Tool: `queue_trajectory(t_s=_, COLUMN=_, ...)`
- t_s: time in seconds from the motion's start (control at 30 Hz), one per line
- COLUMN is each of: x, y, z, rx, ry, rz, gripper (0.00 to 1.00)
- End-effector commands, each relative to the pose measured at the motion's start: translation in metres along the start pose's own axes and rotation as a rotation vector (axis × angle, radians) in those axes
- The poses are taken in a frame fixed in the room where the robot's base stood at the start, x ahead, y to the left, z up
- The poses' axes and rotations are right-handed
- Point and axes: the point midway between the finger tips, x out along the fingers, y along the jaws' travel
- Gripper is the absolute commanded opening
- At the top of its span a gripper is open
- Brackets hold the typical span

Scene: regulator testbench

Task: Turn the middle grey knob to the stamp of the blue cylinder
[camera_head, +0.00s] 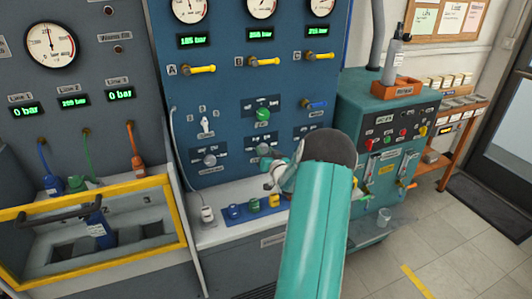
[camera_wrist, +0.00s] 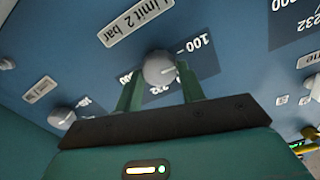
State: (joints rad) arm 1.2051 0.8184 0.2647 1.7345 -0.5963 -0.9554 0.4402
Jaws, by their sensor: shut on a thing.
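The middle grey knob (camera_head: 263,150) sits on the blue panel, partly behind my gripper (camera_head: 279,167). In the wrist view the round grey knob (camera_wrist: 158,68) lies between the fingers of my gripper (camera_wrist: 159,74), which is shut on it. A pale pointer mark shows on its face, towards the right. The upside-down scale beside it reads 100 and 232; other figures are partly hidden by the fingers. A blue cylinder (camera_head: 100,229) with a pale marking stands in the yellow-framed bay at left. Its stamp is too small to read.
Other grey knobs sit left (camera_head: 209,160) and right (camera_head: 314,142) of the middle one, and a green knob (camera_head: 263,114) above. Small coloured pieces stand on the ledge below. A teal cabinet (camera_head: 352,112) stands close at right.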

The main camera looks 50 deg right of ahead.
Motion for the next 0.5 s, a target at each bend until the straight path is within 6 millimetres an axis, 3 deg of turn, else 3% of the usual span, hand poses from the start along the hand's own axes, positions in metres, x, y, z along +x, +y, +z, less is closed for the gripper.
queue_trajectory(t_s=0.5, x=-0.0003, y=0.0018, z=-0.0004, rx=0.43, ry=0.002, rz=0.0, gripper=0.16)
